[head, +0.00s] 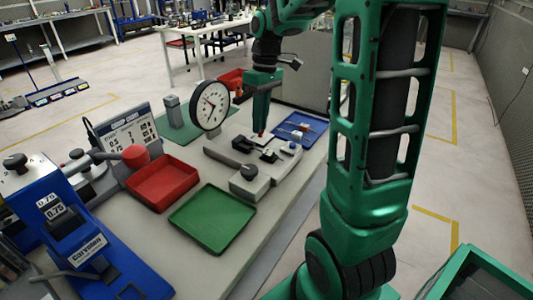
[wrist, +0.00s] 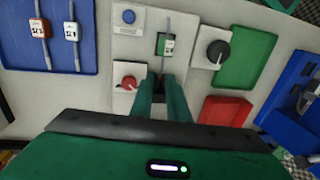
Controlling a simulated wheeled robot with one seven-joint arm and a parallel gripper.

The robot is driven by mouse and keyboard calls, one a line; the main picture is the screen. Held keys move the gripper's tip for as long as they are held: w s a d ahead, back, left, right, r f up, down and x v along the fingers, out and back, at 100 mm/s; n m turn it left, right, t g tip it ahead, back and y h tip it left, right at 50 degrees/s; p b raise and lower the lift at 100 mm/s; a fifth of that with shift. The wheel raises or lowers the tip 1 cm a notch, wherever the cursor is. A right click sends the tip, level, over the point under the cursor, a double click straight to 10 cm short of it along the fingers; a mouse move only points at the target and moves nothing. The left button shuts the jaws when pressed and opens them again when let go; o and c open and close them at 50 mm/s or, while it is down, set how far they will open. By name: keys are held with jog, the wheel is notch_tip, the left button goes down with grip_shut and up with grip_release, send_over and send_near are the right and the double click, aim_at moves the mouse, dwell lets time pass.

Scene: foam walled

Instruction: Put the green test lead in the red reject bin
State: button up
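The green test lead (wrist: 162,45) lies on the middle block of the pale fixture in the wrist view, a small green body with a white label and a grey rod running up from it. In the head view the fixture (head: 248,184) is below my gripper, and the lead is too small to tell clearly. My gripper (wrist: 159,80) points down at the fixture, with a narrow gap between its fingers and nothing seen in it. In the head view my gripper (head: 259,132) is just above the fixture. The red bin (head: 162,184) is empty, left of the fixture; it also shows in the wrist view (wrist: 225,111).
An empty green tray (head: 213,219) lies beside the red bin. A dial gauge (head: 210,105) stands behind the fixture. A blue machine (head: 85,240) is at the left. A smaller red container (head: 231,80) stands at the back.

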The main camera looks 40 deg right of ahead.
aim_at(256, 152)
jog(key=shift+a+f, duration=0.25)
jog(key=shift+f, duration=0.95)
jog(key=shift+a+f, duration=0.3)
jog(key=shift+f, duration=0.85)
jog(key=shift+a+f, duration=0.25)
jog(key=shift+f, duration=0.95)
grip_shut()
